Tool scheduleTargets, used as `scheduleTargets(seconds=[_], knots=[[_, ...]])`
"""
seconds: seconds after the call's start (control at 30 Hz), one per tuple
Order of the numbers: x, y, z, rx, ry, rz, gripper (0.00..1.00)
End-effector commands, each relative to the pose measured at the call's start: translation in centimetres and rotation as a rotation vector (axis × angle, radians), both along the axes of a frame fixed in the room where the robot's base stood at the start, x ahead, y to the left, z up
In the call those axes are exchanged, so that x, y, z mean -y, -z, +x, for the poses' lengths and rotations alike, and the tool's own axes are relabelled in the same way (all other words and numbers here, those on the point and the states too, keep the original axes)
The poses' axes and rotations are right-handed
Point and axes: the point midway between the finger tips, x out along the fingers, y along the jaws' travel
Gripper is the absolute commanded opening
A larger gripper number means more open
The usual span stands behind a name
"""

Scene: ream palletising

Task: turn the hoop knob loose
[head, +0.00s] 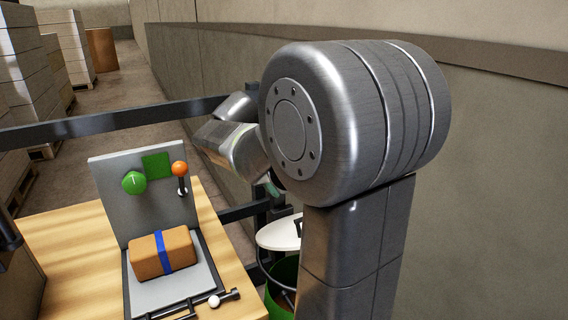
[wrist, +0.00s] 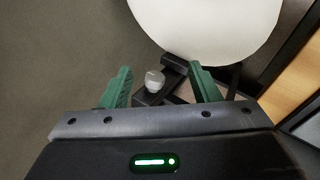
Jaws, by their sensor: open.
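A small pale grey knob (wrist: 155,80) stands on a dark bracket (wrist: 150,98) in the wrist view, just below the edge of a white round lid. I take it to be the hoop knob. My gripper (wrist: 160,72) is open, with one green finger on each side of the knob in the picture. I cannot tell whether the fingers are level with it or still above it, and no contact shows. In the head view my gripper (head: 271,188) is mostly hidden behind my arm. The white lid (head: 278,233) sits above a green bin (head: 281,292); the knob is hidden there.
A wooden table (head: 70,250) at left bears a grey panel with a green knob (head: 134,183) and an orange-topped lever (head: 180,170), and a brown package (head: 162,253) with a blue band. Dark rails (head: 110,121) cross behind. A wall (head: 500,180) stands close on the right.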

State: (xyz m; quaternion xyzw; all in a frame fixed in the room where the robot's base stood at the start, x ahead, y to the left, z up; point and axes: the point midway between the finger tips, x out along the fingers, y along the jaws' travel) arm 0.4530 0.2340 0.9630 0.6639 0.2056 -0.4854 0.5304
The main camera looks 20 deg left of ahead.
Motion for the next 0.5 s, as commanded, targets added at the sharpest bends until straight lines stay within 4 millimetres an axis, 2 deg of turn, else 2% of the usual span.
scheduleTargets(seconds=[0.03,0.27,0.5], knots=[[0.6,-1.3,0.4,-0.041,0.017,0.038,0.56],[1.6,-2.3,1.8,-0.192,0.07,0.261,0.56],[2.2,-4.7,3.6,-0.262,0.143,0.512,0.56]])
